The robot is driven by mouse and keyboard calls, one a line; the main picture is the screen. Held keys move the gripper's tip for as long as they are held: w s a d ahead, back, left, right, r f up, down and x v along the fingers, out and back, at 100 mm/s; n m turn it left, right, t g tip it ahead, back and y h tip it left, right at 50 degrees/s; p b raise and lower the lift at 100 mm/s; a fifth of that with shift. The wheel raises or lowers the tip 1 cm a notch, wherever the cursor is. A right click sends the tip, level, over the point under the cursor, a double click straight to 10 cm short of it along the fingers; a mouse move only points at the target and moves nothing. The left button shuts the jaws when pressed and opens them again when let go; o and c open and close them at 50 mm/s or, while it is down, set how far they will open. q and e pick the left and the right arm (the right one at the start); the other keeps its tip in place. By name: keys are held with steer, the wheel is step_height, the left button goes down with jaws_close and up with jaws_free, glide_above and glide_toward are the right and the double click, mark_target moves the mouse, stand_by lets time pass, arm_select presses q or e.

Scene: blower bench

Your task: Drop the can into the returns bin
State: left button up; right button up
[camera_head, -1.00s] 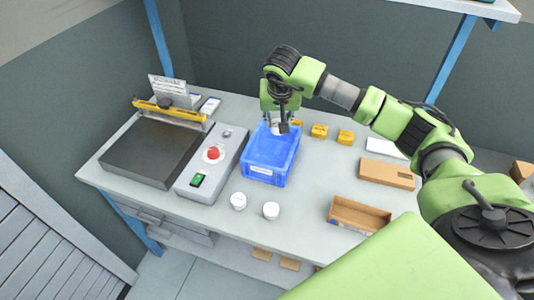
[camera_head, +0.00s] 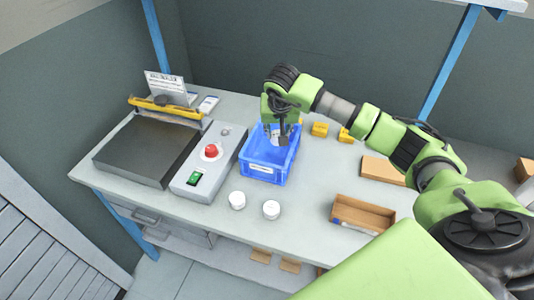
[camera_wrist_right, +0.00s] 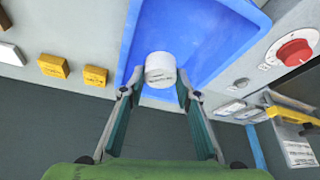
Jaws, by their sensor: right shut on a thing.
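The white can (camera_wrist_right: 160,70) is between the fingertips of my right gripper (camera_wrist_right: 158,92) in the right wrist view. The gripper is shut on it. Behind the can lies the blue floor of the returns bin (camera_wrist_right: 203,45). In the head view, the blue bin (camera_head: 262,171) stands on the bench, and my right gripper (camera_head: 275,135) points down into its far part. The can is mostly hidden by the gripper there, and its height above the bin floor is hard to tell. My left gripper is not in view.
Yellow blocks (camera_head: 320,129) and an open cardboard box (camera_head: 362,214) are to the right.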

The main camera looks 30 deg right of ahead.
steer(key=o, duration=1.2)
steer(key=shift+r, duration=0.2)
steer(key=v, duration=1.1)
steer(key=shift+s+r, duration=0.15)
steer(key=shift+r, duration=0.1)
